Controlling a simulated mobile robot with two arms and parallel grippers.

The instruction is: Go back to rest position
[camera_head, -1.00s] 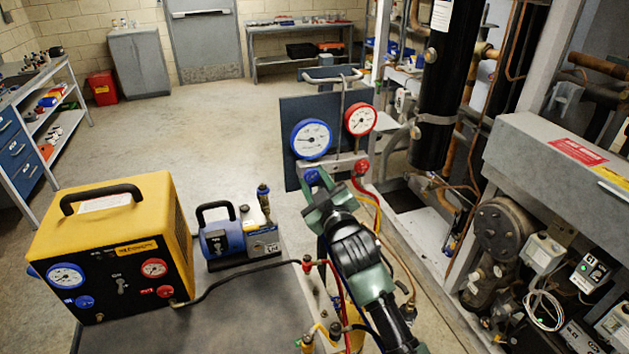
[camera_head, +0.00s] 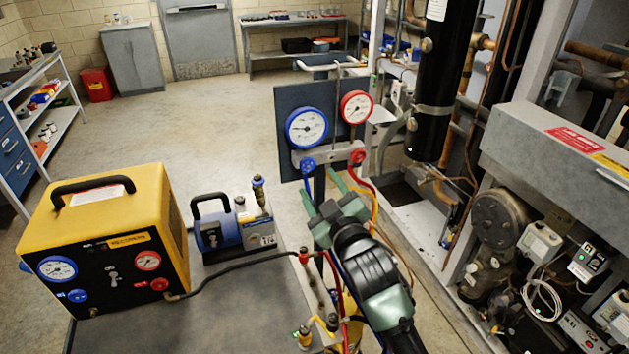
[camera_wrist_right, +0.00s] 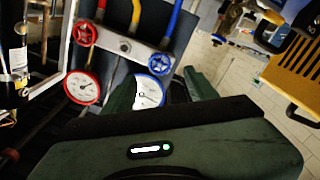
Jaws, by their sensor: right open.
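My right gripper (camera_head: 322,188) is open and empty, its two green fingers spread just below the gauge manifold (camera_head: 318,156). The manifold carries a blue-rimmed gauge (camera_head: 307,128) and a red-rimmed gauge (camera_head: 356,107) on a dark panel, with a blue valve knob (camera_head: 308,165) and a red valve knob (camera_head: 357,156) beneath. In the right wrist view, the gripper fingers (camera_wrist_right: 162,92) show in front of the blue gauge (camera_wrist_right: 147,92), with the red gauge (camera_wrist_right: 82,88) to the left. I cannot tell whether the fingers touch anything. My left gripper is not in view.
A yellow machine (camera_head: 105,240) and a blue pump (camera_head: 220,230) stand on the grey cart top (camera_head: 215,325) at left. Red, blue and yellow hoses run beside my right arm. The compressor rack (camera_head: 570,180) fills the right side. Open floor (camera_head: 200,125) lies behind the cart.

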